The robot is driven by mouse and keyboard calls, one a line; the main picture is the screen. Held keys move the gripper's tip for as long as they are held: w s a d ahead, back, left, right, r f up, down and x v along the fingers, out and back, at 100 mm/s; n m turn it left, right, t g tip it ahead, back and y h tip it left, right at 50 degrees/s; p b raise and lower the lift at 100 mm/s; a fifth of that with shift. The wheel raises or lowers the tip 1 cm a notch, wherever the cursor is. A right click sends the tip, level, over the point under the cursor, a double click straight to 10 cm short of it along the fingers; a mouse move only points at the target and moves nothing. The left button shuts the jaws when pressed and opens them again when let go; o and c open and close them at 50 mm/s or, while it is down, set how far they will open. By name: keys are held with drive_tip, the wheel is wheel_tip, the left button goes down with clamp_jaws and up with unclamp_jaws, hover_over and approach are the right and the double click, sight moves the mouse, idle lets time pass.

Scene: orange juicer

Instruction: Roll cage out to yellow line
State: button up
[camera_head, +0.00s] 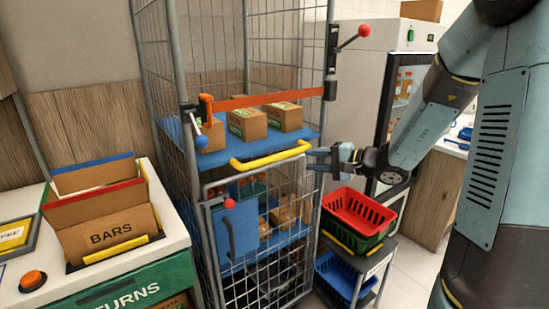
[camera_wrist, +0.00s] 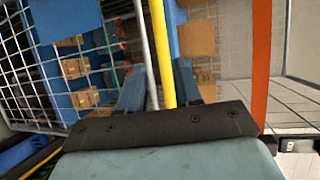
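The roll cage (camera_head: 172,75) is a tall grey wire-mesh cage with blue shelves and boxes inside. A yellow handle bar (camera_head: 268,160) runs across its front at middle height. My gripper (camera_head: 312,158) is at the right end of this handle. In the wrist view, the two fingers of my gripper (camera_wrist: 156,88) stand apart, with the yellow handle (camera_wrist: 160,45) and a grey rod running between them. A gap shows between the left finger and the handle. Whether a finger touches the handle is unclear. No yellow floor line is visible.
An orange strap (camera_head: 268,101) crosses the cage front above the handle. A small cart with red and blue baskets (camera_head: 358,212) stands close at the cage's right. A white counter (camera_head: 165,235) with a "BARS" box is at the left. Floor shows at lower right.

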sight(283, 158)
drive_tip(key=x, duration=1.4)
drive_tip(key=shift+w+d, duration=0.2)
drive_tip(key=shift+w, duration=0.05)
clamp_jaws()
